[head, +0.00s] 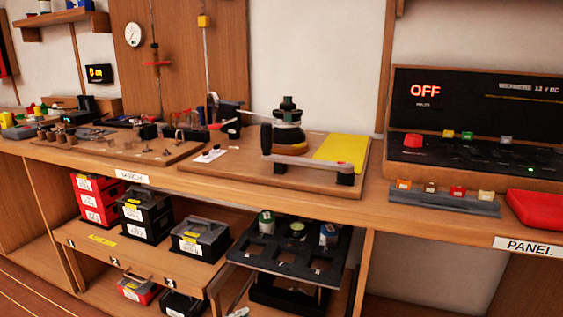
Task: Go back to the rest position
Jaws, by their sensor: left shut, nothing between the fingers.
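Only a small pale grey part shows at the bottom edge of the head view, in front of the lower shelf; it seems to be the tip of my left gripper (238,312). It looks shut, with nothing seen in it. It is low, below the bench top and clear of the winch (287,125). The rest of my left arm is out of the picture. My right gripper is not in view.
The wooden bench (375,205) runs across the view. The winch stands on a board beside a yellow plate (342,148). A black panel (470,105) reading OFF is at right. Toolboxes (200,238) and a black rack (290,260) fill the shelves below.

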